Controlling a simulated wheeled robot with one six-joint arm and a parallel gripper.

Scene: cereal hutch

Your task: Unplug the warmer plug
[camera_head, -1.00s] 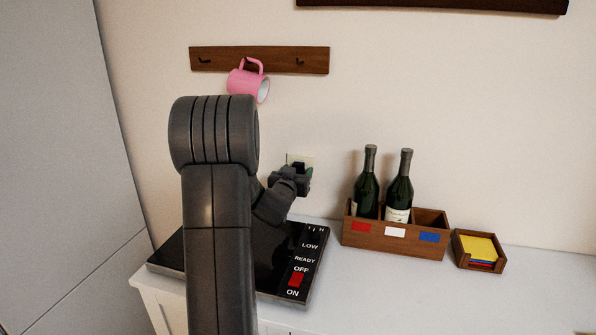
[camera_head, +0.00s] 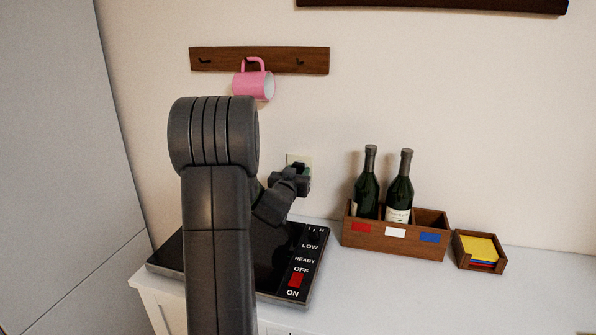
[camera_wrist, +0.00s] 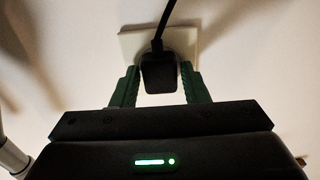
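The black warmer plug (camera_wrist: 159,75) sits at the pale wall outlet plate (camera_wrist: 128,42), with its dark cord (camera_wrist: 165,22) running up in the wrist view. The outlet (camera_head: 304,158) also shows in the head view, partly hidden by my gripper (camera_head: 297,172). The black warmer (camera_head: 270,250) lies on the white counter, with a red switch (camera_head: 296,279) near ON. My arm hides part of it.
A wooden box (camera_head: 390,238) with two dark bottles stands right of the warmer. A small wooden tray (camera_head: 462,252) of coloured notes is farther right. A pink mug (camera_head: 252,87) hangs from a wooden rack (camera_head: 292,60) above my arm. The front right counter is clear.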

